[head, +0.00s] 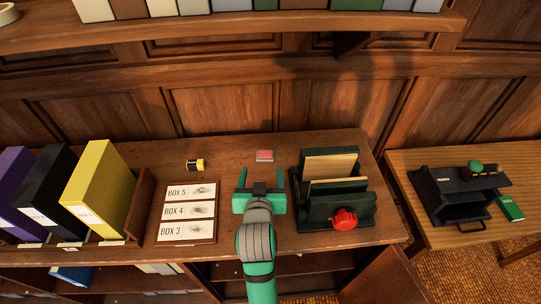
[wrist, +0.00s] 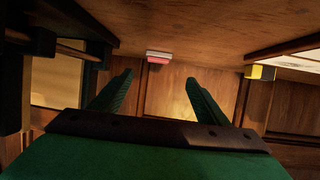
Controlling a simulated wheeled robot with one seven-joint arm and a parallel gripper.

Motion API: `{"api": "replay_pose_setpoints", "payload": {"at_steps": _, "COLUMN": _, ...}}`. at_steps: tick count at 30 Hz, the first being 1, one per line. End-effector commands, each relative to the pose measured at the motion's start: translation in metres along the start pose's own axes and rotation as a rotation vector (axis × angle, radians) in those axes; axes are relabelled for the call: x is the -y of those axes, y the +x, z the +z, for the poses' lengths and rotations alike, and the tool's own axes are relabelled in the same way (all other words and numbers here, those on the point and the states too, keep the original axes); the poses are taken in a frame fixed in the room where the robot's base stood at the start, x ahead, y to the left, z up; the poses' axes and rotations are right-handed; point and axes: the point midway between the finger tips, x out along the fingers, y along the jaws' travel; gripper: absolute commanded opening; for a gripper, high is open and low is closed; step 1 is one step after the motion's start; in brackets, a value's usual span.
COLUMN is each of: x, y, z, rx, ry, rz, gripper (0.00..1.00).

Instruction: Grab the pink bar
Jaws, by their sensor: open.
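The pink bar (head: 264,155) is a small pinkish-red block lying on the wooden desk top, toward its back edge. It also shows in the wrist view (wrist: 158,57), at the top centre, just beyond the fingertips and roughly in line with the gap between them. My gripper (head: 261,183) is green, open and empty. In the head view it is just in front of the bar, on the near side, with its fingers pointing toward it. The wrist view shows both fingers (wrist: 158,77) spread with nothing between them. The bar is apart from the fingers.
A dark green letter holder (head: 337,219) with envelopes and a red knob (head: 344,219) stands right of my gripper. A labelled box board (head: 187,240) and a small yellow-and-black block (head: 195,165) lie left. Upright binders (head: 100,185) stand farther left. A panelled wall rises behind.

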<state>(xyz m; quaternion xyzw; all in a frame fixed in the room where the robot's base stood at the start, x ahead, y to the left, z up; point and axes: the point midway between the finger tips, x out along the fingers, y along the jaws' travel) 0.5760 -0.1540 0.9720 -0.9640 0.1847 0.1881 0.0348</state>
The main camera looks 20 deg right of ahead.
Motion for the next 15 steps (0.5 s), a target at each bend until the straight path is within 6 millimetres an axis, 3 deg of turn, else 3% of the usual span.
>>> {"api": "replay_pose_setpoints", "payload": {"at_steps": 15, "x": -0.002, "y": 0.056, "z": -0.001, "rx": 0.008, "ry": 0.005, "rz": 0.005, "gripper": 0.69}}
